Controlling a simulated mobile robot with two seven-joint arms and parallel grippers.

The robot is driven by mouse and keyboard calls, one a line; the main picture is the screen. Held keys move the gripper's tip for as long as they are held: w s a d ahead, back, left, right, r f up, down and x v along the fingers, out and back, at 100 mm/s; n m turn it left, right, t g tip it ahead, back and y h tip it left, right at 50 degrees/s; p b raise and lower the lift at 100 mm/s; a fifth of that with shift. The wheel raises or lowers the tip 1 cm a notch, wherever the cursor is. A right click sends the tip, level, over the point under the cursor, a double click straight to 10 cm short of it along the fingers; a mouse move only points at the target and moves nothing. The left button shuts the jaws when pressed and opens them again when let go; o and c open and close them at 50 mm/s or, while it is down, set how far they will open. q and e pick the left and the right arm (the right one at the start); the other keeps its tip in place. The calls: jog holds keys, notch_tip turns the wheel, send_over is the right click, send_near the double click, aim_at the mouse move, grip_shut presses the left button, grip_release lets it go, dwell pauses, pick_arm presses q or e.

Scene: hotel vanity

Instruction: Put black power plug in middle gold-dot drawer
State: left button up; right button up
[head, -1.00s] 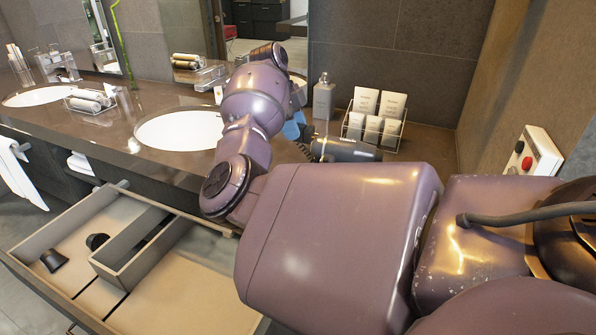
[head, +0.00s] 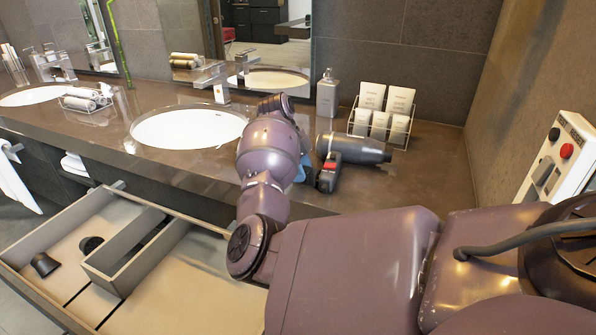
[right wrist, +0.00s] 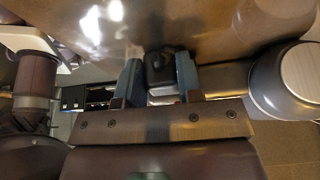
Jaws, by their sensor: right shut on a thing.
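My right gripper (right wrist: 159,78) has blue fingers on both sides of a small black plug (right wrist: 159,66) and is shut on it. In the head view the plug is hidden behind my right arm, and only a bit of blue finger shows near the counter's front edge, left of the hair dryer. An open drawer (head: 190,275) with a beige floor and dividers is at the lower left, below the counter. No gold dot shows on it from here. My left gripper is out of view.
A dark hair dryer (head: 355,149) lies on the brown counter (head: 430,165), close to the right gripper. A soap bottle (head: 327,95) and a rack of white packets (head: 382,112) stand behind. Two dark items (head: 44,264) (head: 91,244) lie in the drawer's left part; its right part looks empty.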

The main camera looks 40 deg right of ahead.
jog(key=shift+r, duration=0.1)
jog(key=o, duration=1)
jog(key=shift+o, duration=0.2)
pick_arm(q)
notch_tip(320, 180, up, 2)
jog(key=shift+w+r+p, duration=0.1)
jog(key=shift+p, duration=0.95)
pick_arm(e)
jog(key=v, duration=1.2)
